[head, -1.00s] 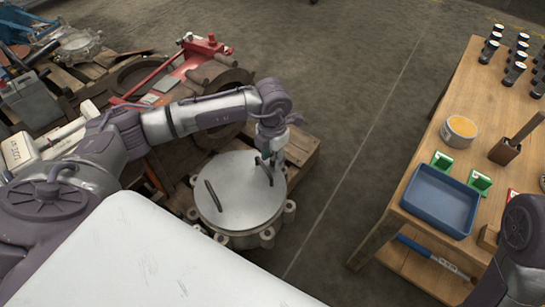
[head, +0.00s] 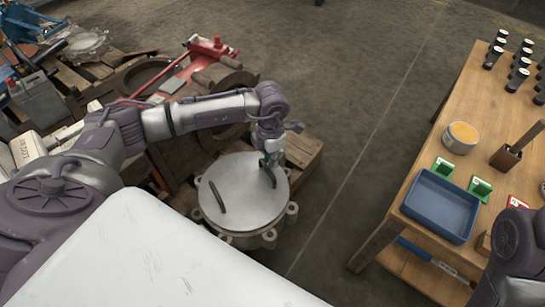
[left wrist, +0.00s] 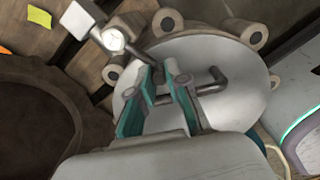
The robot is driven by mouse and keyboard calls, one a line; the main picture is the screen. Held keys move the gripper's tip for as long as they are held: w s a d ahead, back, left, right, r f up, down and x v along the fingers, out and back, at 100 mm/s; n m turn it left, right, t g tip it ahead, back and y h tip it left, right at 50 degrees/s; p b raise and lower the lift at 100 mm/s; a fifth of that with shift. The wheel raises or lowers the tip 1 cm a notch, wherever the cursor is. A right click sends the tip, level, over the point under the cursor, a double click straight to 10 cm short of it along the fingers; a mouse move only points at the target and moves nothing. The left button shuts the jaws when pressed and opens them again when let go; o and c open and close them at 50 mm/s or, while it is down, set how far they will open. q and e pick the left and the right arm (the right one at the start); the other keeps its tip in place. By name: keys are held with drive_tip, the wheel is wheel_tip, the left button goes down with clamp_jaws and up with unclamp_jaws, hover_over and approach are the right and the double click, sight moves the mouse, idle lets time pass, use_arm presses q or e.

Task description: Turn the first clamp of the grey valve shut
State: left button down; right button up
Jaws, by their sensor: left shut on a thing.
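The grey valve (head: 240,205) is a round, pale, flat-topped body with lugs around its rim; it also shows in the left wrist view (left wrist: 235,105). Two dark bent handles stand on its top, one (head: 217,197) at the left and one partly behind my gripper. My left gripper (head: 270,160) is at the valve's far right edge. The fingers hide part of the lever. My right gripper is out of view.
The valve stands by a wooden pallet (head: 303,153) loaded with metal parts and a red jack (head: 208,47). A wooden table (head: 425,150) at the right holds a blue tray (head: 441,205), green pieces and dark bottles. The floor between is clear.

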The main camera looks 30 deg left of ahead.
use_arm(q)
drive_tip(key=c, duration=1.1)
unclamp_jaws()
drive_tip(key=shift+c, duration=0.2)
drive_tip(key=shift+r, duration=0.1)
wheel_tip(320, 180, up, 12)
